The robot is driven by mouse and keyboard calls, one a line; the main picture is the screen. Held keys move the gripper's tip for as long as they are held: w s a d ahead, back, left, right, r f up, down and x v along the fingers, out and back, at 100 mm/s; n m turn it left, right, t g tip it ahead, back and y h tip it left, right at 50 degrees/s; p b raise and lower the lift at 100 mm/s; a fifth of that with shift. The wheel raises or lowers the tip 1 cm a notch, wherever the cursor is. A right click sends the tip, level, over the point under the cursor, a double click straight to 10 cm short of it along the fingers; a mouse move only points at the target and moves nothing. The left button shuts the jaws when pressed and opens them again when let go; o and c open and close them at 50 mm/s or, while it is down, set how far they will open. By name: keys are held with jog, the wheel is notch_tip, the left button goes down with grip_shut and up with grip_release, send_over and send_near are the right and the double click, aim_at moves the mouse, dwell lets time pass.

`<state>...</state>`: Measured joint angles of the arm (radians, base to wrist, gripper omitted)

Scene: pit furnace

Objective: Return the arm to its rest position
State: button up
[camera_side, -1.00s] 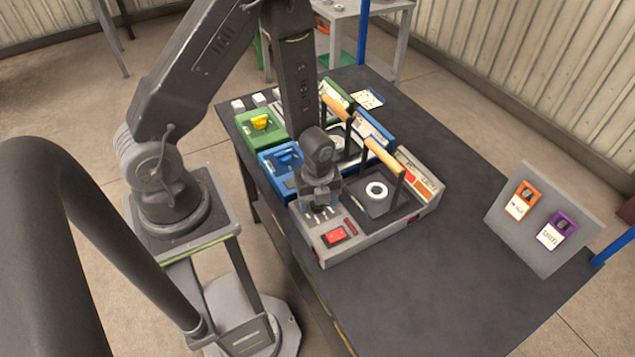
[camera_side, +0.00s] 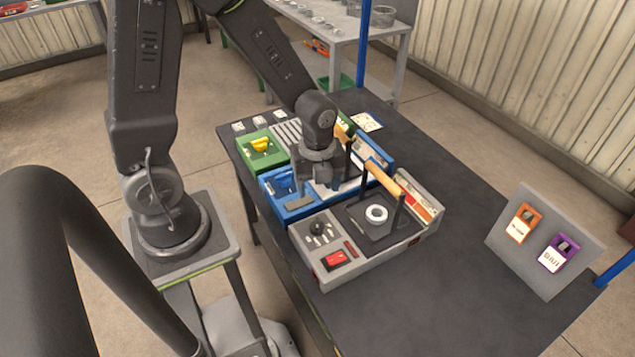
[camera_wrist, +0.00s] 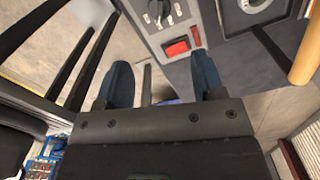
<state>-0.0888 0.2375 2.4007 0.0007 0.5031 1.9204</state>
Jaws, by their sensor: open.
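My gripper (camera_side: 323,188) hangs over the blue unit (camera_side: 298,212) in the side view, partly hiding it. In the wrist view my gripper (camera_wrist: 165,82) shows two dark blue fingers set well apart, with nothing held between them. The arm is bent at the elbow and reaches out over the table (camera_side: 440,250). The grey unit (camera_side: 315,270), with a red switch, a black knob and a white ring on its dark plate, stands just in front of the gripper.
A green unit (camera_side: 262,150) stands behind the blue one. Wooden-handled bars (camera_side: 383,178) rise beside the gripper. A slanted panel (camera_side: 515,265) with orange and purple tags stands at right. The table's right front is clear. A grey bench (camera_side: 370,45) stands behind.

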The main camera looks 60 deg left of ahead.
jog(key=s+d+r+n+t, duration=0.1)
jog(key=s+r+n, duration=0.3)
jog(key=r+n, duration=0.6)
jog(key=s+d+r+n+t, duration=0.1)
jog(key=s+r+n+t, duration=0.3)
jog(key=r+n, duration=0.6)
jog(key=shift+d+r+n+t, duration=0.3)
jog(key=shift+n, duration=0.2)
